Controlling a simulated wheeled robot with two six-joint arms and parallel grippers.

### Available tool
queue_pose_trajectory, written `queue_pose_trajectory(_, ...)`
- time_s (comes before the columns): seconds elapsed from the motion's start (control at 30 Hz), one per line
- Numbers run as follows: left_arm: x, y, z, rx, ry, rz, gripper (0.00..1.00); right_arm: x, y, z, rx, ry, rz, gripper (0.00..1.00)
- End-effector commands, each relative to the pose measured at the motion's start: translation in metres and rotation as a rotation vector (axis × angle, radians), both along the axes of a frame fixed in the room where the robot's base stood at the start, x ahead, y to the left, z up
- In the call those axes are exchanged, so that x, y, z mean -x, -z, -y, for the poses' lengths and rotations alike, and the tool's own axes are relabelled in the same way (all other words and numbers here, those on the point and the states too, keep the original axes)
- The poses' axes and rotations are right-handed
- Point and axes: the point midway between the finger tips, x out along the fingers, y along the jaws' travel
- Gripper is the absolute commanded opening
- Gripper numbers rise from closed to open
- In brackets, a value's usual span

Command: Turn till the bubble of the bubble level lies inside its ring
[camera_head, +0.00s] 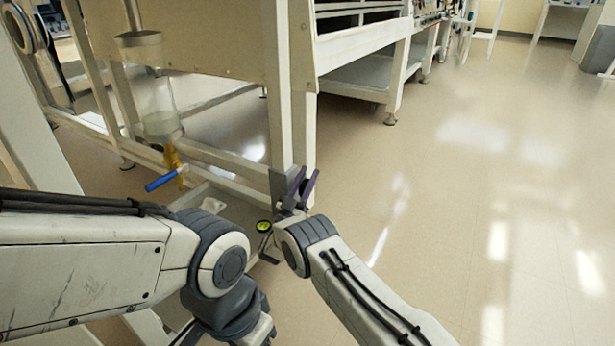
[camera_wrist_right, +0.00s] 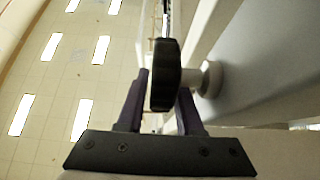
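The bubble level (camera_head: 264,226) is a small round yellow-green vial near the foot of the white frame post, left of my right wrist. It is too small to tell where its bubble lies relative to its ring. A black knob (camera_wrist_right: 165,75) on a pale stem shows in the right wrist view. My right gripper (camera_head: 303,187) has its two purple fingers on either side of the knob. Whether both fingers press on it I cannot tell. My left arm crosses the lower left of the head view, and its gripper does not show.
The white bench frame (camera_head: 290,100) stands just beyond my right gripper. A clear column (camera_head: 160,95) with a blue handle (camera_head: 162,180) below it hangs at the left. Another bench (camera_head: 355,85) stands behind. The shiny floor (camera_head: 500,200) on the right is free.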

Motion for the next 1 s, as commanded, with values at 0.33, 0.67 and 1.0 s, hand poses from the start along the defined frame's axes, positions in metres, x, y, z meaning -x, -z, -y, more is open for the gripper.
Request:
queue_pose_trajectory(0.33,0.000,-0.032,0.000,0.000,0.000,0.000,0.50,0.039,0.031,-0.030,0.002,-0.004,-0.004,0.35)
queue_pose_trajectory(0.67,0.000,-0.042,0.000,0.000,0.000,0.000,0.50,0.067,0.058,-0.050,0.001,-0.003,-0.001,0.35)
queue_pose_trajectory(1.0,0.000,-0.042,0.000,0.000,0.000,0.000,0.50,0.068,0.060,-0.051,0.000,-0.002,-0.001,0.35)
